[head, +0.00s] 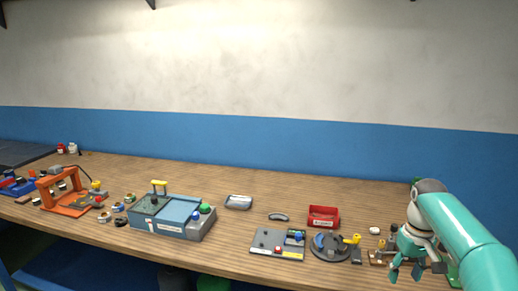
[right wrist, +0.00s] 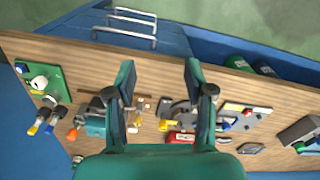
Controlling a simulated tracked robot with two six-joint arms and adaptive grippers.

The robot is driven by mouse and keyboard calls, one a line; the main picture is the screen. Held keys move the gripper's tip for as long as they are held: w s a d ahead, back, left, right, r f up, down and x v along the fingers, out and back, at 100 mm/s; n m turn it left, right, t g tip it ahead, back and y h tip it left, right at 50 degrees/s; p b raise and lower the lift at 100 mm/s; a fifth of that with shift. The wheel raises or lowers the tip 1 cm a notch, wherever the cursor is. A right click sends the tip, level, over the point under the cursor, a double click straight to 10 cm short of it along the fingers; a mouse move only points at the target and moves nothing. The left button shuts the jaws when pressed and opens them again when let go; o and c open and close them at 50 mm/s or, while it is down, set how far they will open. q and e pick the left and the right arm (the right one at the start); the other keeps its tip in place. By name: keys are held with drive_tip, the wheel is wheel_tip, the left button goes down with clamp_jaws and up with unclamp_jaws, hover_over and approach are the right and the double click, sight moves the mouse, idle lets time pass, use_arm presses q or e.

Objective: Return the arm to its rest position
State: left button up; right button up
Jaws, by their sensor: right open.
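My right arm (head: 465,240) comes in from the right of the head view, in teal. My right gripper (head: 405,270) hangs over the right end of the bench, fingers pointing down. In the right wrist view the gripper (right wrist: 160,85) has its two fingers wide apart with nothing between them. Small parts on the bench show below and beyond the fingers. The gripper partly hides a small brown rack (head: 378,258) and a green board (head: 453,275). My left gripper is in neither view.
The wooden bench (head: 300,185) holds a blue-grey box (head: 165,215), an orange frame (head: 68,200), a red bin (head: 323,216), a grey panel (head: 277,243) and a round dark fixture (head: 330,247). The back strip of the bench is mostly clear. A blue wall band (head: 250,140) stands behind.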

drive_tip(key=s+a+f+y, duration=0.1)
drive_tip(key=a+f, duration=0.4)
drive_tip(key=f, duration=0.5)
drive_tip(key=s+a+f+y, duration=0.1)
drive_tip(key=a+f, duration=0.5)
drive_tip(key=f, duration=0.4)
drive_tip(key=s+a+f+y, duration=0.2)
drive_tip(key=s+a+f, duration=0.8)
drive_tip(key=s+f, duration=0.3)
drive_tip(key=s+a+m, duration=0.2)
drive_tip(key=s+a, duration=0.1)
drive_tip(key=s, duration=1.1)
drive_tip(key=shift+f+t, duration=0.25)
drive_tip(key=shift+t, duration=0.05)
